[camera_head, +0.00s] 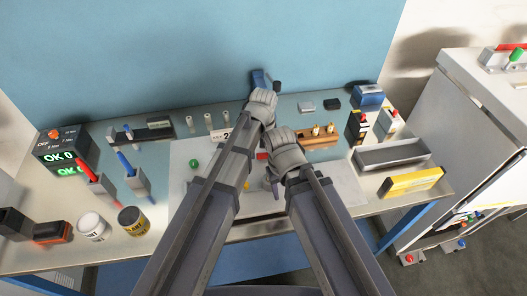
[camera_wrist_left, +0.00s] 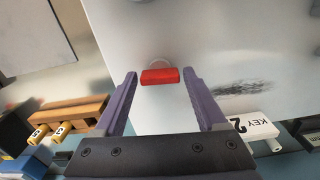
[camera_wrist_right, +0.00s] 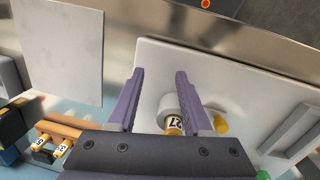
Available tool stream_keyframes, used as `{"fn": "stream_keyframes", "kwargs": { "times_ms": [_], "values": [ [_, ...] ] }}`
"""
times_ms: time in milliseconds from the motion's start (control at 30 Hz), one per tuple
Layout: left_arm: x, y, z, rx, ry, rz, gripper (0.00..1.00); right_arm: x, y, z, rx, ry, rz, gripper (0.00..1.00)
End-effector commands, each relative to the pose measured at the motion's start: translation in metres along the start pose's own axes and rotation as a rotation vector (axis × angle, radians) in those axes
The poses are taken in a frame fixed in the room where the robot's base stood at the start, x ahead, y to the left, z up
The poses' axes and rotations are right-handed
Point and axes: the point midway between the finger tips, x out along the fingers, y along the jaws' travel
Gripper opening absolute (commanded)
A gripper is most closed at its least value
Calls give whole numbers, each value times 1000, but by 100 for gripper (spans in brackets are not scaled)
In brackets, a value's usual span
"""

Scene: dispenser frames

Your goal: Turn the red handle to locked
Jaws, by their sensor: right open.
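A red block-shaped thing (camera_wrist_left: 160,76) with a thin grey loop lies on the pale board in the left wrist view. I cannot tell if it is a handle. My left gripper (camera_wrist_left: 160,90) is open, with the block beyond and between its fingertips and nothing held. A red bar (camera_head: 510,46) beside a green handle (camera_head: 517,55) shows on the white cabinet (camera_head: 480,100) at the far right. My right gripper (camera_wrist_right: 160,80) is open and empty. A brass piece (camera_wrist_right: 174,126) with a number tag and a white ring shows beyond its fingers. My forearms hide part of the board.
A wooden block (camera_head: 318,141) with brass pieces stands right of the grippers. A grey tray (camera_head: 392,156) and yellow box (camera_head: 411,182) lie further right. At left stand cans (camera_head: 133,220), tool holders (camera_head: 138,181) and an "OK" display (camera_head: 65,157).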

Motion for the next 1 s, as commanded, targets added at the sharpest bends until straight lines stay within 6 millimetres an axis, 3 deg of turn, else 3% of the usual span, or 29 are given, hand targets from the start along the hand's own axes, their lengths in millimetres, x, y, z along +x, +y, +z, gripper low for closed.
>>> {"fn": "stream_keyframes", "kwargs": {
  "times_ms": [133, 567, 1000],
  "values": [
    [0, 0, 0, 0, 0, 0, 90, 0, 0, 0, 0, 0, 0, 50],
    [-8, 0, 0, 1, 0, 0, 90, -8, 1, 0, 0, 0, 0, 50],
    [-61, 0, 0, 0, 0, 0, 90, -61, 6, 4, -2, 0, 0, 50]
  ]
}}
